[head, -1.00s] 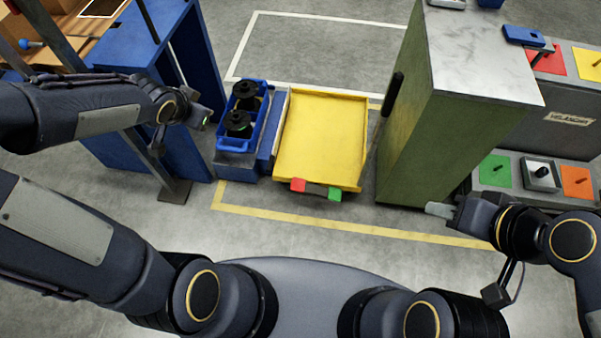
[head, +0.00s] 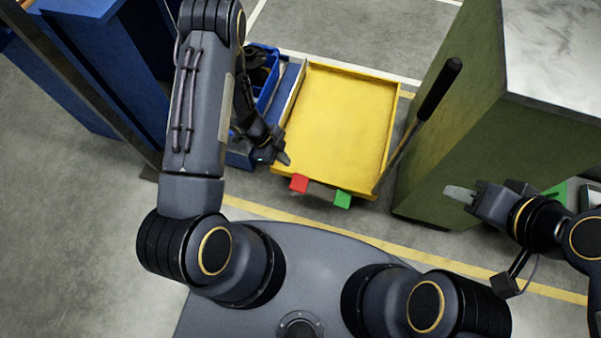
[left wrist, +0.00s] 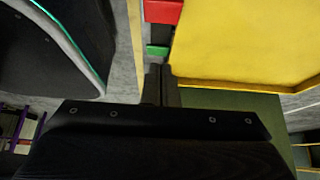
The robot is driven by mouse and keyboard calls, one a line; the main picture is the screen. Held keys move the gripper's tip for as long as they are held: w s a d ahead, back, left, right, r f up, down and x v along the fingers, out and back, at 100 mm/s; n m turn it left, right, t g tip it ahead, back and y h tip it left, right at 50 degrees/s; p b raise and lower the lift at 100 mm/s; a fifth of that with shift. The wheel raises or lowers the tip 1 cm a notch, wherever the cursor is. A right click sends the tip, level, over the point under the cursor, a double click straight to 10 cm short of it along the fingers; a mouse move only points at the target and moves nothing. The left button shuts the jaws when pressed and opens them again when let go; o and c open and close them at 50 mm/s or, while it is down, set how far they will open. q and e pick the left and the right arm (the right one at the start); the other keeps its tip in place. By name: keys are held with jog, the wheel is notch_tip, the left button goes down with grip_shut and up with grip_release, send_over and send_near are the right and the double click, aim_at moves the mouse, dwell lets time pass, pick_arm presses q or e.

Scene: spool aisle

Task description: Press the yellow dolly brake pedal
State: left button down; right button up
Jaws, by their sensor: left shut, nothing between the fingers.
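The yellow dolly (head: 345,120) stands on the floor in front of me, with a flat raised-edge deck. A red pedal (head: 299,183) and a green pedal (head: 343,199) stick out from its near edge. Both pedals also show in the left wrist view, red (left wrist: 163,11) and green (left wrist: 157,50). My left gripper (head: 284,158) is shut and empty, over the dolly's near left corner, just up and left of the red pedal in the head view. Its fingers (left wrist: 162,84) point towards the pedals. My right gripper (head: 460,193) is right of the dolly; its finger gap is hidden.
A blue bin (head: 265,98) stands left of the dolly, partly behind my left arm. A black-gripped handle (head: 438,90) leans up at the dolly's right. A green cabinet (head: 450,140) stands further right. The floor in front of the dolly is clear.

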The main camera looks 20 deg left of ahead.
dwell(0.3)
pick_arm(q)
jog(key=b, duration=0.5)
send_over(304, 184)
jog(key=a, duration=0.1)
notch_tip(304, 184, down, 9)
jog(key=shift+a+f, duration=0.1)
jog(key=shift+a+f+b, duration=0.2)
jog(key=shift+f+b, duration=0.1)
jog(key=shift+f, duration=0.3)
jog(key=shift+a+f+b, duration=0.2)
jog(key=shift+f+b, duration=0.05)
jog(key=shift+f, duration=0.3)
jog(key=shift+a+f, duration=0.15)
jog(key=shift+f, duration=0.3)
